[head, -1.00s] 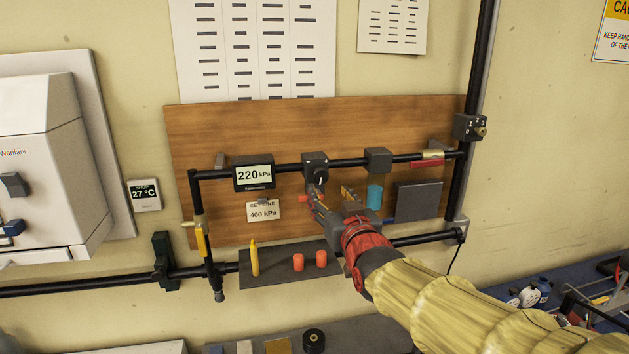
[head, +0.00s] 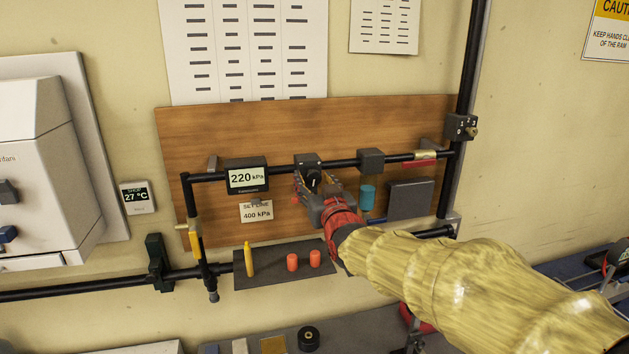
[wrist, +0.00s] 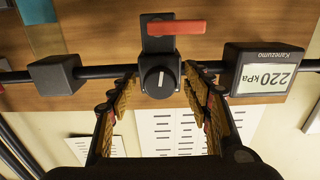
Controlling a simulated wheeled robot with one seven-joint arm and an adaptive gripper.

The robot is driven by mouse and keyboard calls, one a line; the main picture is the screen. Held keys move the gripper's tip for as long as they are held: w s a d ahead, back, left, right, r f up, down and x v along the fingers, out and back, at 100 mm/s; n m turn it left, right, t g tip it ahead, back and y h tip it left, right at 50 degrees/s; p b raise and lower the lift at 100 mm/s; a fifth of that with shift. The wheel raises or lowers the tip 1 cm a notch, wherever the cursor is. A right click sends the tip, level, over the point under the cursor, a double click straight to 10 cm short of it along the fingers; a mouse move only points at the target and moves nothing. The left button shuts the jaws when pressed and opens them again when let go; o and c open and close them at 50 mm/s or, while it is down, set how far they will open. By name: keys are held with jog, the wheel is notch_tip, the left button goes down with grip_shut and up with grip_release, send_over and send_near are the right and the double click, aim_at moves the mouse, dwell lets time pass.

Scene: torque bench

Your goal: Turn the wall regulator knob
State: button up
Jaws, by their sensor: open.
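The regulator knob (wrist: 160,80) is a round black knob with a white pointer line, on a dark block on the black pipe. The pointer stands nearly upright in the wrist view, tilted slightly. In the head view the knob (head: 313,178) is partly covered by my fingers. My gripper (wrist: 160,76) is open, with one finger on each side of the knob and a visible gap on both sides; it also shows in the head view (head: 318,188). A gauge display (head: 246,176) left of the knob reads 220 kPa. A card (head: 257,212) below it reads 400 kPa.
A red lever (wrist: 177,28) sits by the knob's block. A second grey block (head: 370,160) is on the pipe to the right, with a blue cylinder (head: 367,196) below. A shelf (head: 272,277) with a yellow stick and orange cylinders lies below.

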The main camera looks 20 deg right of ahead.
jog(key=shift+c, duration=0.3)
jog(key=c, duration=1.1)
